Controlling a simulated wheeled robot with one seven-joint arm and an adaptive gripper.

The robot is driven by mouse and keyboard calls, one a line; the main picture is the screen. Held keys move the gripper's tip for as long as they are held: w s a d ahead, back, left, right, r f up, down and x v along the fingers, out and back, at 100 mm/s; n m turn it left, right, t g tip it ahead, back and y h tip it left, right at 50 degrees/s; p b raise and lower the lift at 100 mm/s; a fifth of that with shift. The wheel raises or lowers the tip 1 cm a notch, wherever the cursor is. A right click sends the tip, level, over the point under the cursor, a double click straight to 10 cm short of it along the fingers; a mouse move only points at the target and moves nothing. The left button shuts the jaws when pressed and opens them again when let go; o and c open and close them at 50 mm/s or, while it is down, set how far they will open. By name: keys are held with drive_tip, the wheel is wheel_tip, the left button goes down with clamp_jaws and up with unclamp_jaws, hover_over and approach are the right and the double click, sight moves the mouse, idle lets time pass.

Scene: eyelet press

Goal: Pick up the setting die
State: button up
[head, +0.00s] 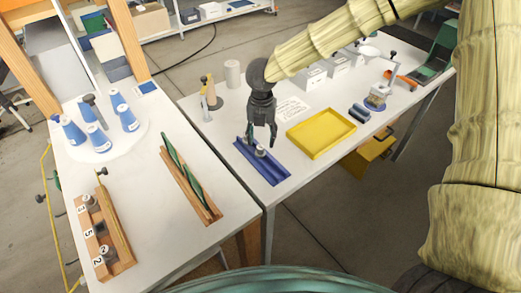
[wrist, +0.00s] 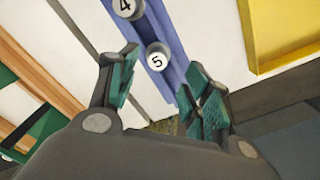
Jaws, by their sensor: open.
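A blue channel-shaped holder (head: 271,171) lies on the right-hand table. A grey round piece (head: 260,152) sits in it, below my gripper (head: 262,143). In the wrist view the holder (wrist: 172,30) carries two round pieces with pale tops, one marked 4 (wrist: 125,8) and one marked 5 (wrist: 157,59). My gripper (wrist: 163,72) is open and empty, with its green-padded fingers on either side of the view of piece 5. I cannot tell whether the fingertips reach down beside it. I cannot tell which piece is the setting die.
A yellow tray (head: 321,134) lies right of the blue holder. On the left table stand a wooden rack (head: 122,240) with several numbered pieces, a long wooden holder with green strips (head: 190,180), and several blue-white cones (head: 129,118).

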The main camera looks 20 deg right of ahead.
sight(260, 147)
drive_tip(key=shift+f+p, duration=0.45)
drive_tip(key=shift+f, duration=0.1)
drive_tip(key=shift+w+a+f+p, duration=0.15)
drive_tip(key=shift+f+p, duration=0.4)
drive_tip(key=shift+f, duration=1.35)
drive_tip(key=shift+c, duration=0.2)
clamp_jaws()
